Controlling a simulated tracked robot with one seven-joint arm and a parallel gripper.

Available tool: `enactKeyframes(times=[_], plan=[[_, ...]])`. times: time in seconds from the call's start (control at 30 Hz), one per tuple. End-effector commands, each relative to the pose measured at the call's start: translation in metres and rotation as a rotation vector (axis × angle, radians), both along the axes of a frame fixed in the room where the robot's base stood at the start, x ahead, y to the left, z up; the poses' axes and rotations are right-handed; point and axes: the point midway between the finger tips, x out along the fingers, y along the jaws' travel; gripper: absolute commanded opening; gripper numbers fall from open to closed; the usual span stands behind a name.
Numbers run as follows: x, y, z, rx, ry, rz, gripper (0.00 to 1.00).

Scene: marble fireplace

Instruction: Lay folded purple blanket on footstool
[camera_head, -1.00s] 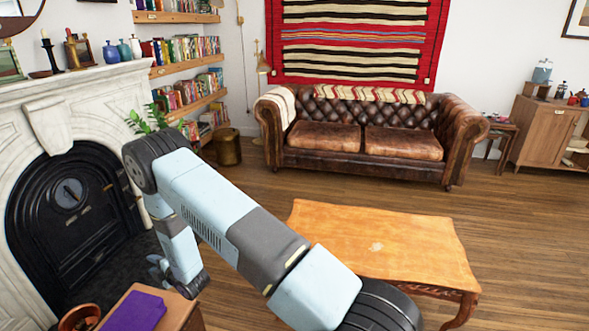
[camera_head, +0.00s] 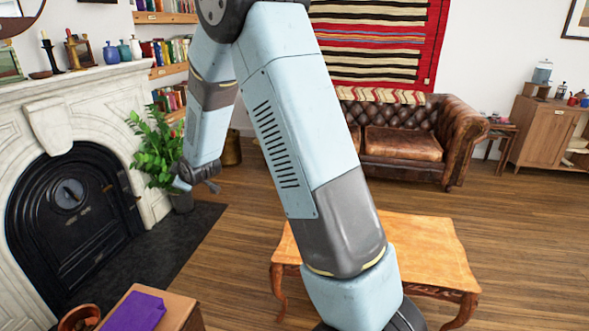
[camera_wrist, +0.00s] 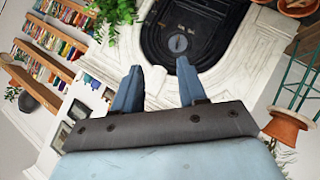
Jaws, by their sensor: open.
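The folded purple blanket (camera_head: 134,312) lies flat on a small wooden piece (camera_head: 172,316) at the bottom left of the head view, partly cut off by the frame edge. I cannot tell for sure which piece is the footstool. My gripper shows in the wrist view (camera_wrist: 158,85), its two blue fingers apart with nothing between them. It faces the fireplace, well above and away from the blanket. The blanket is not in the wrist view.
A marble fireplace (camera_head: 112,105) with a black door stands at left. A potted plant (camera_head: 158,145) is beside it. A wooden table (camera_head: 432,252) stands right of my arm, partly hidden. A leather sofa (camera_head: 402,143) is behind. A terracotta pot (camera_head: 80,318) sits left of the blanket.

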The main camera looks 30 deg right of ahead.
Motion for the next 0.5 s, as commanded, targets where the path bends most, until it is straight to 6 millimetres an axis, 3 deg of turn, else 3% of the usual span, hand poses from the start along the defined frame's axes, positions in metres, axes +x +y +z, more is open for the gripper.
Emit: enactKeyframes(times=[0.1, 0.5], plan=[[-0.019, -0.022, 0.035, 0.038, 0.045, -0.064, 0.42], [-0.109, -0.089, 0.120, 0.169, 0.216, -0.285, 0.42]])
